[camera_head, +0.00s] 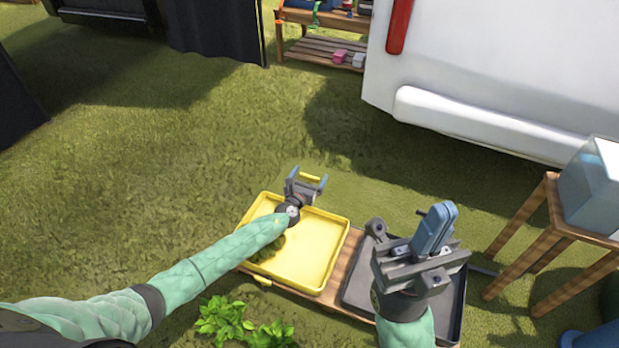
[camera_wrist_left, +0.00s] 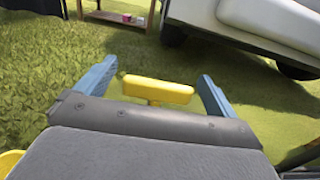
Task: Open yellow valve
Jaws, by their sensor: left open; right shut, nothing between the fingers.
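The yellow valve handle (camera_head: 309,177) shows just beyond the far edge of the yellow tray. In the left wrist view it is a T-shaped yellow bar (camera_wrist_left: 157,90) on a short stem. My left gripper (camera_head: 307,174) is open, with one blue finger on each side of the handle. In the left wrist view, gaps show between the bar's ends and the fingers of the left gripper (camera_wrist_left: 158,70). What the stem is fixed to is hidden behind the gripper. My right gripper (camera_head: 441,212) is shut and empty above the dark tray.
The yellow tray (camera_head: 334,222) and the dark tray (camera_head: 356,292) stand on a wooden bench (camera_head: 346,262). A wooden stool (camera_head: 548,220) with a pale blue box (camera_head: 592,190) is at the right. A white vehicle (camera_head: 480,70) stands behind. Grass at the left is open.

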